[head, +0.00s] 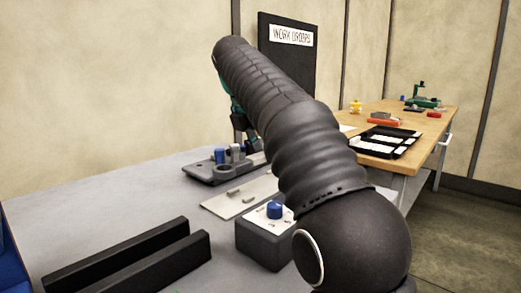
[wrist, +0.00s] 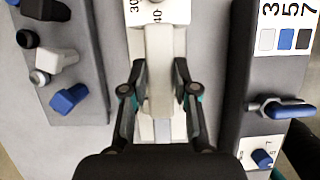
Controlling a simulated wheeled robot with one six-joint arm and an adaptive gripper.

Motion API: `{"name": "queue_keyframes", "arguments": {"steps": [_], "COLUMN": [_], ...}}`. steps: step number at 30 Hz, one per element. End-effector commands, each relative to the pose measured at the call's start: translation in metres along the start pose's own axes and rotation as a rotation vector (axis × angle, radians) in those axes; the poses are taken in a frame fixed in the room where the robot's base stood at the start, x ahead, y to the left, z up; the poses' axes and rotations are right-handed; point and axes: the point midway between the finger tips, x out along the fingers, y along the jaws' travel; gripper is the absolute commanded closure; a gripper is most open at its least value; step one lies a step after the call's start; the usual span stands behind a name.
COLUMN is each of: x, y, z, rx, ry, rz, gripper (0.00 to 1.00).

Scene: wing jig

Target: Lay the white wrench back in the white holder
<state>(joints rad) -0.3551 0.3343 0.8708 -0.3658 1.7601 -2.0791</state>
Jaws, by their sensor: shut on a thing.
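In the wrist view, my gripper (wrist: 158,88) is shut on a pale, off-white bar, which I take for the white wrench (wrist: 160,62). The bar runs up and down the picture between the two dark fingers. At its upper end is a white piece marked 30 and 40 (wrist: 176,10); I cannot tell whether it belongs to the white holder. In the head view my arm hides most of the gripper and the wrench.
On the right is a dark panel (wrist: 233,60) with a blue-handled part (wrist: 285,108). In the head view, a grey block with a blue knob (head: 262,243) and black rails (head: 125,258) stand nearer.

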Motion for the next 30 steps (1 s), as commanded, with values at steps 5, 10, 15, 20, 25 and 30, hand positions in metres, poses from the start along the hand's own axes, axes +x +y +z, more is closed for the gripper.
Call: {"name": "queue_keyframes", "arguments": {"steps": [5, 10, 15, 20, 25, 30], "x": [0.005, 0.021, 0.037, 0.046, 0.05, 0.05], "y": [0.006, 0.005, 0.005, 0.005, 0.005, 0.005], "z": [-0.004, -0.011, -0.017, -0.021, -0.023, -0.023], "rx": [-0.029, -0.028, -0.027, -0.025, -0.024, -0.024], "ry": [-0.004, -0.003, -0.003, -0.003, -0.004, -0.004], "rz": [0.012, 0.01, 0.011, 0.01, 0.012, 0.012], "gripper": [1.0, 1.0, 1.0, 1.0, 1.0, 1.0]}}
